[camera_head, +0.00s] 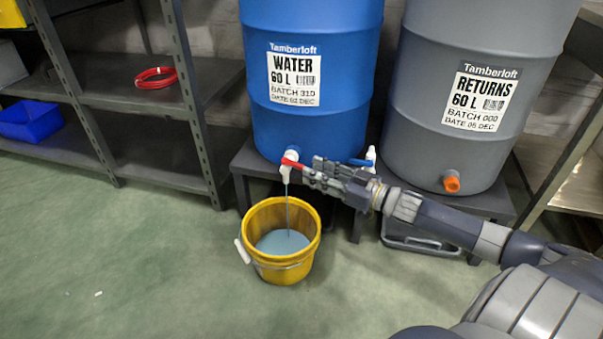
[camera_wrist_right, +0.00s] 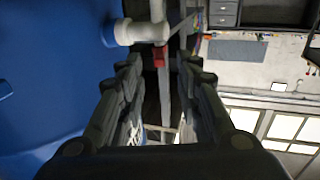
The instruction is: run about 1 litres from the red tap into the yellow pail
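The red tap (camera_head: 289,165) is a white spout with a red lever, low on the blue WATER drum (camera_head: 345,60). A thin stream (camera_head: 287,205) runs from it into the yellow pail (camera_head: 308,255) on the floor below. Pale blue water (camera_head: 281,242) covers the pail's bottom; I cannot read its volume. My right gripper (camera_head: 313,172) is at the red lever. In the right wrist view, its fingers (camera_wrist_right: 158,65) stand apart, with the red lever (camera_wrist_right: 160,56) between their tips and gaps at both sides. My left gripper is out of view.
A white tap with a blue lever (camera_head: 366,160) sits right of my gripper. The grey RETURNS drum (camera_head: 420,90) has an orange plug (camera_head: 452,183). Both drums stand on a dark bench (camera_head: 243,160). Shelves (camera_head: 110,95) stand at the left.

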